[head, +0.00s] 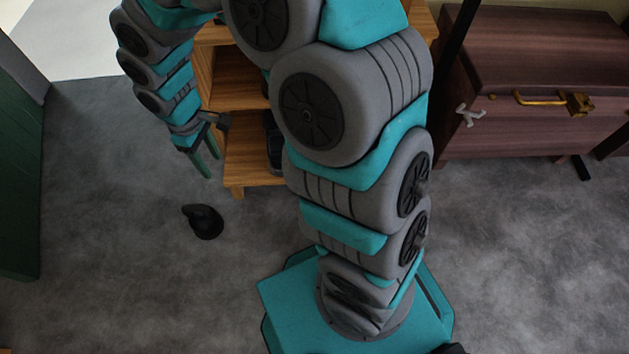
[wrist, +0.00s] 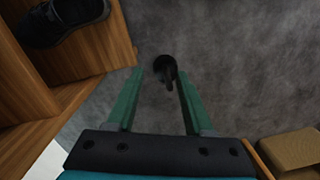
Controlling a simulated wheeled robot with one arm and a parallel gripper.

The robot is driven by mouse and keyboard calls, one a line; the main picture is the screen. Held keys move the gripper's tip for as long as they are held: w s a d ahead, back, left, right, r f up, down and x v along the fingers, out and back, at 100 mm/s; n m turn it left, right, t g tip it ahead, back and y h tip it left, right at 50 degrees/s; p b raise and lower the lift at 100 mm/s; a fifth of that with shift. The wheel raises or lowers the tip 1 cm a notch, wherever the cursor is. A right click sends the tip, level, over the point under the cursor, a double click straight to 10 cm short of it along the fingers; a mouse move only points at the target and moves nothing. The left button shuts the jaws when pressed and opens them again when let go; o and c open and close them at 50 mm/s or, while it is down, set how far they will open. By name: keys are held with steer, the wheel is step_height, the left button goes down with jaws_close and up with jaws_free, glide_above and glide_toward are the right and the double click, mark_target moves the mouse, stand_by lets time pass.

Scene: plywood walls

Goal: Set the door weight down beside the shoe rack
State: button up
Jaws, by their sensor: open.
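The door weight (head: 205,221) is a small black rounded object on the grey floor, in front and to the left of the shoe rack. In the wrist view the door weight (wrist: 166,70) shows beyond and between my fingertips. The wooden shoe rack (head: 246,150) stands behind my arm, partly hidden by it; its side also fills the left of the wrist view (wrist: 92,62). My gripper (head: 207,165) is open and empty, pointing down beside the rack's left front. Its green fingers show apart in the wrist view (wrist: 160,82), with nothing between them.
A dark shoe (wrist: 65,22) rests on a rack shelf. A dark wooden chest (head: 540,85) with a brass handle stands at the right. A dark green panel (head: 20,170) is at the left edge. The floor around the door weight is clear.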

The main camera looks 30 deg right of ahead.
steer(key=s+d+r+m, duration=0.5)
steer(key=s+d+r, duration=0.5)
steer(key=d, duration=0.2)
steer(key=s+d+r+m, duration=0.1)
steer(key=s+d+m, duration=0.1)
steer(key=s, duration=0.5)
steer(key=s+d+r+m+g, duration=0.1)
steer(key=s+d+r+m, duration=0.1)
steer(key=s, duration=0.4)
steer(key=shift+s+d+r+m, duration=0.3)
steer(key=shift+s+d+m, duration=0.1)
steer(key=shift+d, duration=0.5)
